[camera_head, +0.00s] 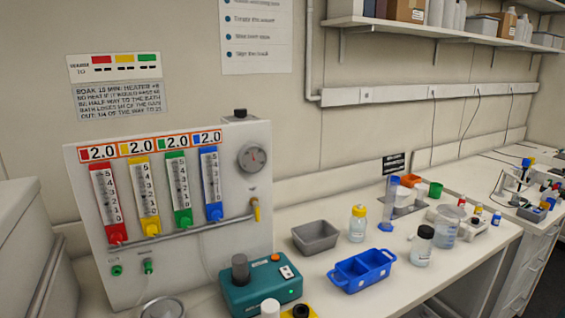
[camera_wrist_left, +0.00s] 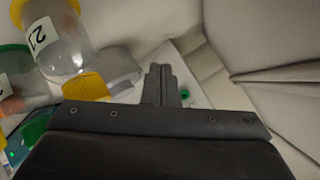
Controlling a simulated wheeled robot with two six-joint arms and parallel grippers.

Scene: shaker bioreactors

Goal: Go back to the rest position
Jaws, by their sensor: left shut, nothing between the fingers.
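My left gripper (camera_wrist_left: 160,84) shows in the left wrist view, its dark fingers together with nothing between them. Beyond the fingertips is a pale surface with a small green spot. No arm or gripper of mine shows in the head view. My right gripper is in neither view.
In the left wrist view, a clear vessel (camera_wrist_left: 62,48) labelled 2 with yellow ends is close at upper left. In the head view, a gas panel (camera_head: 235,190), teal device (camera_head: 262,287), grey tray (camera_head: 315,237), blue carrier (camera_head: 362,272) and several bottles occupy the bench.

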